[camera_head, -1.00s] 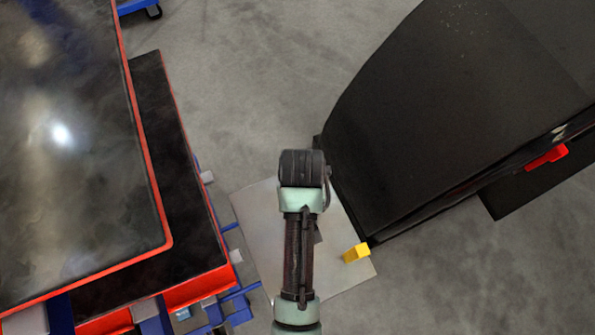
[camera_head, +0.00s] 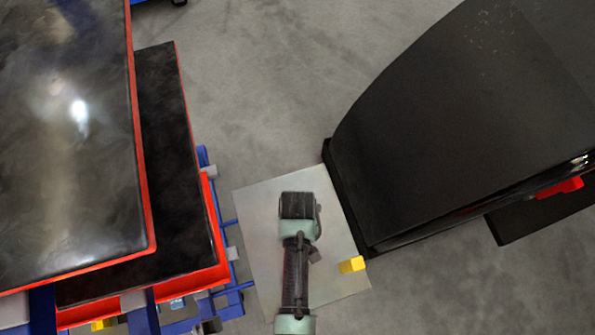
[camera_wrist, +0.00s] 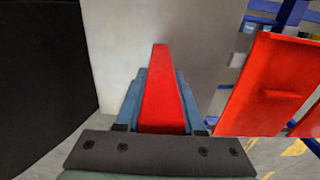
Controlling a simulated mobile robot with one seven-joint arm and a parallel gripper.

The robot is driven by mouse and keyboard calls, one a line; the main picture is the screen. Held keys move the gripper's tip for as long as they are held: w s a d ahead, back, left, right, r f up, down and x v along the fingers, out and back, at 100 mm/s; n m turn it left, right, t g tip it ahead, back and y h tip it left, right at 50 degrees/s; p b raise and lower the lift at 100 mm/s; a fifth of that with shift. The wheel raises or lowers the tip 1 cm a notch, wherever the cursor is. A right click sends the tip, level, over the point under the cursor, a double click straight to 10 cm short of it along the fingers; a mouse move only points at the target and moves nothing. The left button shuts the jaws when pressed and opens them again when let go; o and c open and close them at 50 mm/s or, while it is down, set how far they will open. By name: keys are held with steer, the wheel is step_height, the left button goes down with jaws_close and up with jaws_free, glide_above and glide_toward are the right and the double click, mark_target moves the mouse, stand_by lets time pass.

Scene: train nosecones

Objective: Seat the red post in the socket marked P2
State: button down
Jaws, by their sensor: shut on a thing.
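The red post (camera_wrist: 162,95) is long and points away from the wrist camera. My gripper (camera_wrist: 160,85) is shut on it, with a blue finger along each side. In the head view my gripper end (camera_head: 299,206) is over a pale grey plate (camera_head: 260,200); the post is hidden there beneath the wrist. The plate also fills the background in the wrist view (camera_wrist: 115,45). No socket and no P2 mark can be made out in either view.
A yellow block (camera_head: 352,264) is at the plate's right edge. A large black nosecone (camera_head: 440,130) stands to the right. A dark, red-edged panel (camera_head: 175,160) with blue framing is to the left. Grey floor (camera_head: 260,80) lies open between them.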

steer(key=shift+f, duration=0.7)
steer(key=shift+f, duration=0.15)
steer(key=c, duration=0.5)
jaws_free()
